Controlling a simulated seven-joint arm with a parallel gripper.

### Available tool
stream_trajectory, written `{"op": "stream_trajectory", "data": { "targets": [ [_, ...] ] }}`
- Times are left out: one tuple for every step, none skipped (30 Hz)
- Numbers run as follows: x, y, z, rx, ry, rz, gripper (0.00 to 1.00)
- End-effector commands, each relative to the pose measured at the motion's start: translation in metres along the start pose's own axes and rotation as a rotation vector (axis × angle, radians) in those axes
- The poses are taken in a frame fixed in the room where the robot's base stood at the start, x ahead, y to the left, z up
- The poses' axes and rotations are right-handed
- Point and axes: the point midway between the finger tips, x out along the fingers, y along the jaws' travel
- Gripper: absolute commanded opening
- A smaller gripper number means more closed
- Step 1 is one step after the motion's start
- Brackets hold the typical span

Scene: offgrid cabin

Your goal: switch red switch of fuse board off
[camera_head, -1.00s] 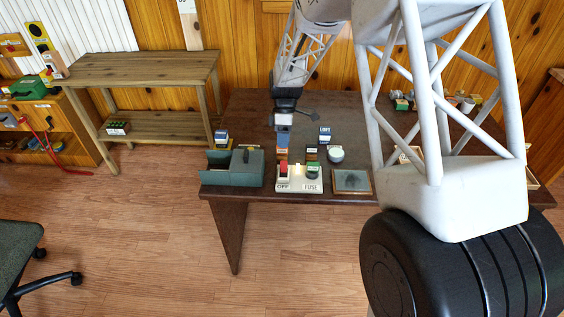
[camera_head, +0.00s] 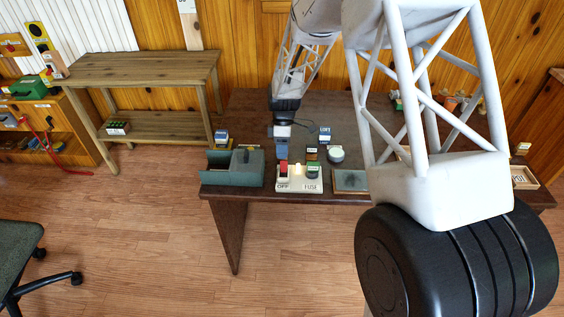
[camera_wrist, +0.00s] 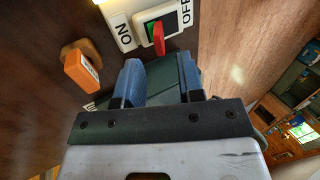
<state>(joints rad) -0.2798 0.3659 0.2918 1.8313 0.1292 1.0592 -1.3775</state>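The white fuse board (camera_head: 300,188) lies near the front edge of the dark table, with "OFF" and "FUSE" labels on its front. Its red switch (camera_head: 283,168) stands at the left end, and a lamp (camera_head: 298,169) beside it glows yellow. In the wrist view the red switch (camera_wrist: 159,39) sticks up from its black and green base between the ON and OFF labels. My gripper (camera_head: 281,156) is just behind and above the switch. In the wrist view its blue fingers (camera_wrist: 158,62) are apart with a gap, pointing at the switch, with nothing between them.
A dark green open box (camera_head: 236,169) stands left of the board. A green-topped fuse (camera_head: 313,170) sits on the board's right, with a round white-rimmed item (camera_head: 336,155) behind. A framed grey plate (camera_head: 350,181) lies to the right. An orange block (camera_wrist: 80,70) is near the fingers.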

Motion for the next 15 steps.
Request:
{"op": "stream_trajectory", "data": {
  "targets": [
    [0.007, 0.000, 0.000, 0.000, -0.001, -0.003, 0.35],
    [0.011, -0.001, 0.000, 0.000, -0.001, -0.004, 0.35],
    [0.016, -0.001, 0.000, 0.000, -0.001, -0.004, 0.35],
    [0.020, -0.001, 0.000, 0.000, -0.001, -0.003, 0.35],
    [0.023, 0.000, 0.000, 0.000, -0.001, -0.003, 0.35],
    [0.027, 0.000, 0.000, 0.000, -0.001, -0.003, 0.35],
    [0.029, 0.000, 0.000, 0.000, -0.001, -0.003, 0.35],
    [0.032, 0.000, 0.000, 0.000, 0.000, -0.003, 0.35],
    [0.035, 0.000, 0.000, 0.000, 0.000, -0.002, 0.35],
    [0.036, 0.000, 0.000, 0.000, 0.000, -0.001, 0.35],
    [0.038, 0.000, 0.000, 0.000, 0.000, -0.001, 0.35],
    [0.040, 0.000, 0.000, 0.000, 0.000, -0.001, 0.35],
    [0.041, 0.000, 0.000, 0.000, 0.000, -0.001, 0.35],
    [0.042, 0.000, 0.000, 0.000, 0.000, -0.001, 0.35],
    [0.042, -0.001, 0.000, 0.000, 0.000, -0.001, 0.35]
  ]
}}
